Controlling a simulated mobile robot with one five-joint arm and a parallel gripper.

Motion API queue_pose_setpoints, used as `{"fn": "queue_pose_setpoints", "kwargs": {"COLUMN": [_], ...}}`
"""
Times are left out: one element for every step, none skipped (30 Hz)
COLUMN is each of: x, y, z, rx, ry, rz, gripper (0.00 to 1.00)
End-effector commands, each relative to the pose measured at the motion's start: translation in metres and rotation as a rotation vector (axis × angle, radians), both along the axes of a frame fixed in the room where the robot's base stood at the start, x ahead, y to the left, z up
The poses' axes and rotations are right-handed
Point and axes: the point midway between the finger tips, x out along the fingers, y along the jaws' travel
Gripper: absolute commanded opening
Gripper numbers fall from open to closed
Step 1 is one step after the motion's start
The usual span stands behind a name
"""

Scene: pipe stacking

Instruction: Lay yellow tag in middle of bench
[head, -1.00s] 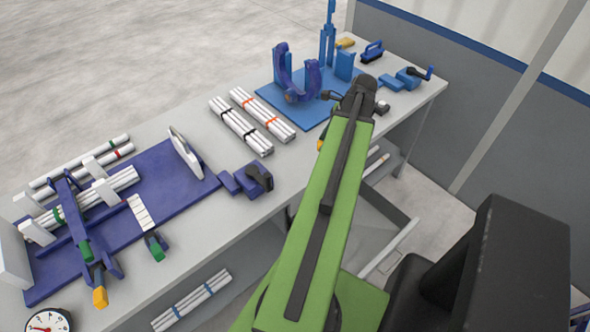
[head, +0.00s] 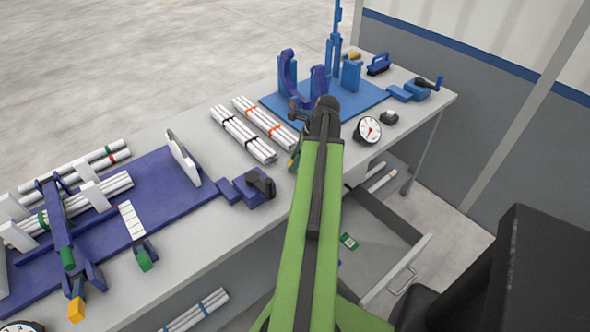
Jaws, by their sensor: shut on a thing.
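My arm reaches out over the front edge of the bench (head: 190,240), around its middle. My gripper (head: 297,147) hangs below the arm's end, mostly hidden behind the arm. It is shut on the yellow tag (head: 293,163), of which only a small yellowish patch shows left of the arm. The held tag is close to the bench, right of the bound white pipes. I cannot tell whether it touches the top.
White pipe bundles (head: 243,134) and a purple clamp (head: 247,188) lie left of my gripper. A blue stand (head: 365,98) and a round gauge (head: 368,130) are to the right. A drawer (head: 375,240) stands open below. Grey bench top is bare around the clamp.

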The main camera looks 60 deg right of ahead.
Motion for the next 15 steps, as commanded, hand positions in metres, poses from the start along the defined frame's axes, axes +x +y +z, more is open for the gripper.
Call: {"fn": "queue_pose_setpoints", "kwargs": {"x": [-0.0002,-0.0002,-0.0003,-0.0003,-0.0004,-0.0005,-0.0005,-0.0005,-0.0005,-0.0006,-0.0007,-0.0007,-0.0007,-0.0008,-0.0008], "y": [-0.0001,-0.0001,-0.0002,-0.0002,-0.0002,-0.0002,-0.0003,-0.0003,-0.0003,-0.0003,-0.0004,-0.0004,-0.0004,-0.0004,-0.0004], "z": [-0.0170,-0.0184,-0.0178,-0.0162,-0.0146,-0.0136,-0.0135,-0.0135,-0.0137,-0.0146,-0.0159,-0.0177,-0.0186,-0.0168,-0.0165], "rx": [0.000,0.000,0.000,0.000,0.000,0.000,0.000,0.000,0.000,0.000,0.000,0.000,0.000,0.000,0.000], "ry": [0.000,0.000,0.000,0.000,0.000,0.000,0.000,0.000,0.000,0.000,0.000,0.000,0.000,0.000,0.000], "rz": [0.000,0.000,0.000,0.000,0.000,-0.001,-0.001,-0.001,-0.001,-0.001,-0.001,-0.001,-0.001,-0.001,-0.001], "gripper": [0.02,0.02,0.02,0.02,0.02,0.02,0.02,0.02,0.02,0.02,0.02,0.02,0.02,0.44,0.49]}}
